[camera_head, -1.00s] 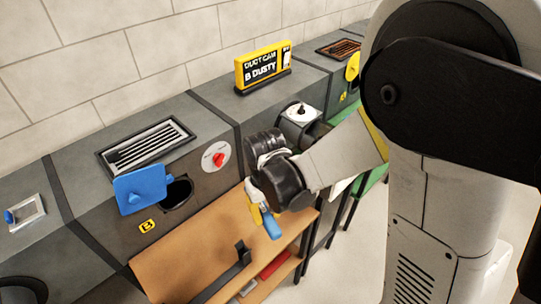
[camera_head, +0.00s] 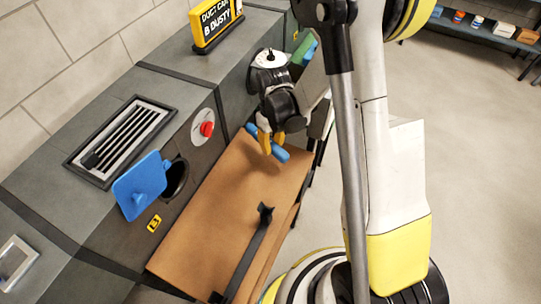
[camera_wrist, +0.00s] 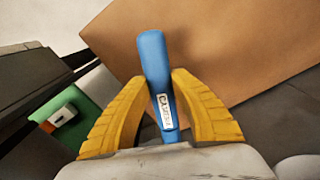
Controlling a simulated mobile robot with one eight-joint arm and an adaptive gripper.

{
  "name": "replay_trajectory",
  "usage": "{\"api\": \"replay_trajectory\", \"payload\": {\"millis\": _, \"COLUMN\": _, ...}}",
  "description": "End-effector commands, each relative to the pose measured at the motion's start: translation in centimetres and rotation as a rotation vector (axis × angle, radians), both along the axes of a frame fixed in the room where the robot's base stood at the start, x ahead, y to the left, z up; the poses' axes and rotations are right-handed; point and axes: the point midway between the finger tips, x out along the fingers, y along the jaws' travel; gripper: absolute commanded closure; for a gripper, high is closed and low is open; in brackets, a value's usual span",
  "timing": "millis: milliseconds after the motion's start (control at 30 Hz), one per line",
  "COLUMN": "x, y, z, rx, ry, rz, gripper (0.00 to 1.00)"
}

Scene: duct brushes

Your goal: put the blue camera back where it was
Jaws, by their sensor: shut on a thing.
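The blue camera (camera_head: 280,153) is a slim blue cylinder with a white label, seen closely in the wrist view (camera_wrist: 156,60). My gripper (camera_head: 269,144) has its yellow fingers shut on the camera, one on each side, also in the wrist view (camera_wrist: 159,85). The camera looks held at the far end of the brown bench (camera_head: 205,235), over its top or edge. I cannot tell the exact gap below it. A long black bar with a forked upright end (camera_head: 246,250) lies on the bench, nearer than the gripper and empty.
A blue flap (camera_head: 140,186) stands open beside a round duct opening (camera_head: 175,179) with a yellow tag (camera_head: 154,223). A red knob (camera_head: 207,129) and a grille (camera_head: 122,140) are nearby. A sign (camera_head: 215,22) reads "DUCT CAM B DUSTY".

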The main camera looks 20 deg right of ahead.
Motion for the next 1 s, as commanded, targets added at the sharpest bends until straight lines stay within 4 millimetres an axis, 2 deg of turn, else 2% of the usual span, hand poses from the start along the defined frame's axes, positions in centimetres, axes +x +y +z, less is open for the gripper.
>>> {"api": "replay_trajectory", "payload": {"millis": 300, "x": 0.0, "y": 0.0, "z": -4.3, "rx": 0.0, "ry": 0.0, "rz": 0.0, "gripper": 1.0}}
{"api": "replay_trajectory", "payload": {"millis": 700, "x": 0.0, "y": 0.0, "z": -4.8, "rx": 0.0, "ry": 0.0, "rz": -0.001, "gripper": 1.0}}
{"api": "replay_trajectory", "payload": {"millis": 733, "x": 0.0, "y": 0.0, "z": -4.7, "rx": 0.0, "ry": 0.0, "rz": -0.001, "gripper": 0.63}}
{"api": "replay_trajectory", "payload": {"millis": 767, "x": 0.0, "y": 0.0, "z": -4.7, "rx": 0.0, "ry": 0.0, "rz": -0.001, "gripper": 0.54}}
{"api": "replay_trajectory", "payload": {"millis": 1000, "x": 0.0, "y": 0.0, "z": -4.6, "rx": 0.0, "ry": 0.0, "rz": -0.001, "gripper": 0.54}}
